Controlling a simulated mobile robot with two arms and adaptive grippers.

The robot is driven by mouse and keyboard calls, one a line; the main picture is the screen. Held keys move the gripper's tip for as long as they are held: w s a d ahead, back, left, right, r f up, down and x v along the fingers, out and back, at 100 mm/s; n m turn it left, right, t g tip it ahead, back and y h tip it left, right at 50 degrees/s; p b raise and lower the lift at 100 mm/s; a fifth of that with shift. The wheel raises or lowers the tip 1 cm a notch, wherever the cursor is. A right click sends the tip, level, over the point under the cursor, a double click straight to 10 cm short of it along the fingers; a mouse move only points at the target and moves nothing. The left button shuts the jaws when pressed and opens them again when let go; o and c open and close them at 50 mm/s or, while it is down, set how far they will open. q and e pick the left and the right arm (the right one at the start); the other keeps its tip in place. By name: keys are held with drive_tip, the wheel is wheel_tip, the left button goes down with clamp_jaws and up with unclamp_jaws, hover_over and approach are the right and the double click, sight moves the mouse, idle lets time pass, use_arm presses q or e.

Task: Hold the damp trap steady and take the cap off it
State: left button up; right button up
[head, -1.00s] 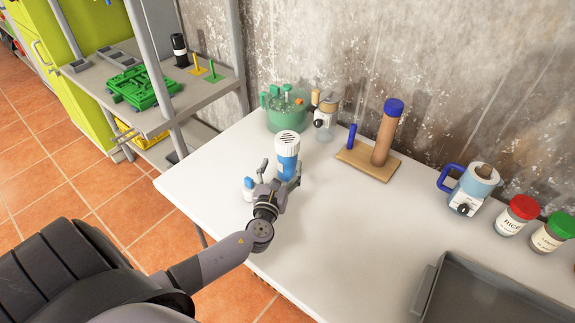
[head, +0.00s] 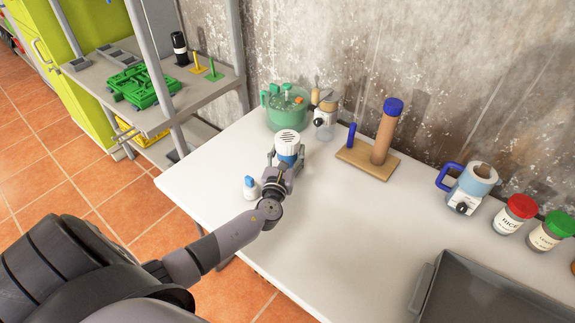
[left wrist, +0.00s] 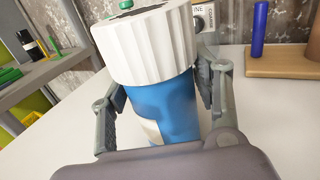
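The damp trap (head: 289,159) stands upright on the white table, a blue bottle with a white vented cap (head: 287,139) on top. In the left wrist view its blue body (left wrist: 160,104) and ribbed white cap (left wrist: 146,47) fill the middle. My left gripper (head: 285,166) is at the trap, with one finger on each side of the body below the cap. The fingers look open, with no clear grip on the body. The cap sits on the trap. My right gripper is in neither view.
A small white bottle with a blue top (head: 250,187) stands just left of my left gripper. A wooden stand (head: 367,164) is to the right. The table's middle is clear.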

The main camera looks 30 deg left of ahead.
use_arm(q)
drive_tip(key=c, duration=0.5)
clamp_jaws()
drive_tip(key=shift+r, duration=0.1)
wheel_tip(320, 180, up, 20)
drive_tip(key=p, duration=0.6)
